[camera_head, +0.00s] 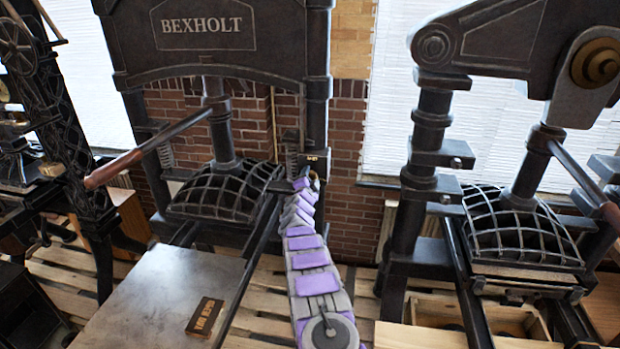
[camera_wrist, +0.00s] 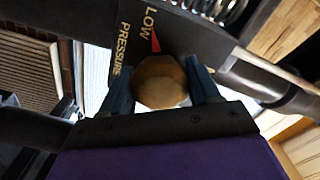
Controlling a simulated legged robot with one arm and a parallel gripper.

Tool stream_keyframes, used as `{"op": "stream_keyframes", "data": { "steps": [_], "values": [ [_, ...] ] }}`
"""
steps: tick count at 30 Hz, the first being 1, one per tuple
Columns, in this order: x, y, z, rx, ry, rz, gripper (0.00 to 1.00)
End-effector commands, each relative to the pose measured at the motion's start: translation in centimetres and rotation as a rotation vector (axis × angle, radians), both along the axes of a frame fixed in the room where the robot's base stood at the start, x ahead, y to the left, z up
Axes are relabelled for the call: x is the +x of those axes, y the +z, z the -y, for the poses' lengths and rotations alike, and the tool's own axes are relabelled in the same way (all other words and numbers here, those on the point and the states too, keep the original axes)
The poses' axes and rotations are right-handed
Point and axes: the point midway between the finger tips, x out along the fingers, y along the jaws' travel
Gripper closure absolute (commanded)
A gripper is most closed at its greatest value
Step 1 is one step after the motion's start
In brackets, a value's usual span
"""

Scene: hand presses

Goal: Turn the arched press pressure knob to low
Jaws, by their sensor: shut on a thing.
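The arched press (camera_head: 209,27) has a black frame with the name BEXHOLT across its top, and stands left of centre in the head view. Its pressure knob (camera_wrist: 160,82) is brass and faceted in the wrist view. A dark label plate (camera_wrist: 128,45) behind the knob reads LOW and PRESSURE, with a red pointer mark between the words. My gripper (camera_wrist: 161,92) is shut on the knob, one dark finger on each side. In the head view my gripper (camera_head: 313,180) is small at the press's right column. I cannot tell the knob's setting.
A pale slab (camera_head: 150,290) holds a dark block with gold letters (camera_head: 204,317) at lower left. A second black press (camera_head: 520,230) stands at right. Another press (camera_head: 35,110) stands at far left. Wooden pallets cover the floor. Dark rails run forward beside my arm.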

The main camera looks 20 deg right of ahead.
Motion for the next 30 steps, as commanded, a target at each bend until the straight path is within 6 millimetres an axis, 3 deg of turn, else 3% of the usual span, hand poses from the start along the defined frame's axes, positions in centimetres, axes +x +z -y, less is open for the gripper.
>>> {"op": "stream_keyframes", "data": {
  "steps": [9,10,17,30],
  "values": [
    [-0.1,-0.5,0.17,0.001,-0.002,-0.008,0.69],
    [-0.1,-0.5,0.17,0.001,-0.002,-0.008,0.36],
    [-0.08,-0.23,0.12,0.001,-0.001,-0.003,0.14],
    [-0.43,0.24,-0.11,-0.003,-0.005,0.0,0.14]
  ]
}}
